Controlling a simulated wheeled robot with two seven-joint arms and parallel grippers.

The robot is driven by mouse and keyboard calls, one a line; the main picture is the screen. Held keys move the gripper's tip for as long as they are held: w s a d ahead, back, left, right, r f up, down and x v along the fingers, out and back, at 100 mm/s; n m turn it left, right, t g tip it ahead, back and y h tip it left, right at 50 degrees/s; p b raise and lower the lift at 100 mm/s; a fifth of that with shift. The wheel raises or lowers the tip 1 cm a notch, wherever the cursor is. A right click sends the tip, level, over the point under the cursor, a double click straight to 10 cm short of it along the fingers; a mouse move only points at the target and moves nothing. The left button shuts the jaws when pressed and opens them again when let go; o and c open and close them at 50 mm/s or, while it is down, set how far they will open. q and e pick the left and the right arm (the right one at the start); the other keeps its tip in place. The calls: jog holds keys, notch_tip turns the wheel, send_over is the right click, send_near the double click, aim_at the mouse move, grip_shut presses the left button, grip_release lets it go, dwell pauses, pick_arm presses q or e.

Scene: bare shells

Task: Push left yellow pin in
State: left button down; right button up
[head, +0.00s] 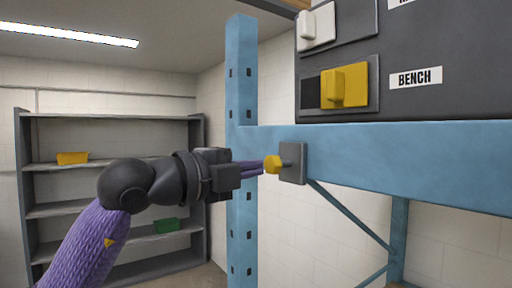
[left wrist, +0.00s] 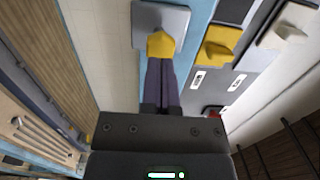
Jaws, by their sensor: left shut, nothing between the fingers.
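The yellow pin (head: 272,164) sticks out of a grey plate (head: 293,163) on the blue beam, beside the blue upright. My left gripper (head: 258,168) comes in from the left with its purple fingers shut and empty. Its fingertips are at the pin's head and seem to touch it. In the left wrist view the yellow pin (left wrist: 160,44) sits right at the tips of the shut fingers (left wrist: 160,62), with the grey plate (left wrist: 172,20) behind it. How deep the pin sits is hard to tell. My right gripper is not in view.
A dark panel above the beam carries a yellow switch (head: 344,87) labelled BENCH and a white switch (head: 318,27). The blue beam (head: 400,160) runs to the right from the blue upright (head: 241,70). Grey shelves (head: 110,128) with a yellow bin (head: 72,158) and a green bin (head: 166,226) stand behind.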

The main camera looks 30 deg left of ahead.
aim_at(269, 167)
pick_arm(q)
jog(key=shift+w+d, duration=0.25)
jog(key=shift+w, duration=0.4)
jog(key=p+x, duration=0.2)
jog(key=x, duration=0.1)
jog(key=shift+s, duration=0.1)
jog(key=shift+f, duration=0.1)
